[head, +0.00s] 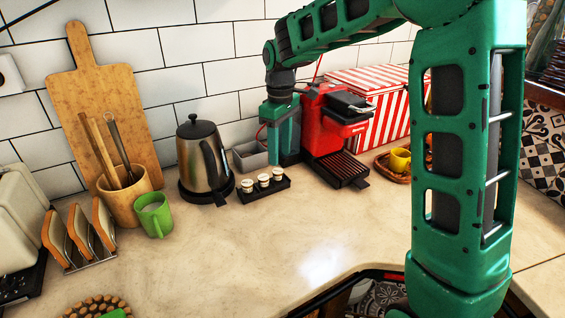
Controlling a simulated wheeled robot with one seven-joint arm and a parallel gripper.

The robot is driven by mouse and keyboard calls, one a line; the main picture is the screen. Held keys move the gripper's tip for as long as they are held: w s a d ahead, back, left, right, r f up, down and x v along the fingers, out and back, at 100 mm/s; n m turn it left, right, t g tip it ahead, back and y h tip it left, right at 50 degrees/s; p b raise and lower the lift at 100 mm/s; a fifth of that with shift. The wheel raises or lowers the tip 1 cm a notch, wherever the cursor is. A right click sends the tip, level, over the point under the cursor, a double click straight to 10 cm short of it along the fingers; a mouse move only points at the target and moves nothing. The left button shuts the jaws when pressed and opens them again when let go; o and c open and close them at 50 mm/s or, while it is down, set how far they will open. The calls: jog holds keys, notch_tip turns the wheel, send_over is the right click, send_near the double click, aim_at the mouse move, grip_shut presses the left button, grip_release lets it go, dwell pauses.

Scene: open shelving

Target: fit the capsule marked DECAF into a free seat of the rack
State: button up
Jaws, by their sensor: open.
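My gripper (275,162) points down beside the bin, behind the rack and left of the coffee machine. It is open. No capsule shows between its fingers, though the view is small and partly blocked by the hand.
A red coffee machine (330,125) stands close to the right of my gripper, a steel kettle (203,160) to the left. A green mug (154,214), a toast rack (78,240) and a tray with a yellow cup (399,160) stand further out. The counter's middle is clear.

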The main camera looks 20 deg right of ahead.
aim_at(281, 171)
notch_tip(281, 171, up, 6)
jog(key=shift+d, duration=0.1)
jog(key=s+d+f+m, duration=0.1)
jog(key=s+d+m, duration=0.4)
jog(key=s+d, duration=0.5)
jog(key=s+d+f+m, duration=0.2)
jog(key=s+d+m, duration=0.3)
jog(key=s, duration=0.8)
jog(key=s+d+f+m, duration=0.1)
jog(key=s+f+m, duration=0.1)
jog(key=s, duration=0.4)
jog(key=s+d+f+m, duration=0.2)
jog(key=s, duration=0.5)
jog(key=shift+f+m, duration=0.3)
jog(key=shift+f, duration=0.1)
jog(key=shift+o, duration=0.2)
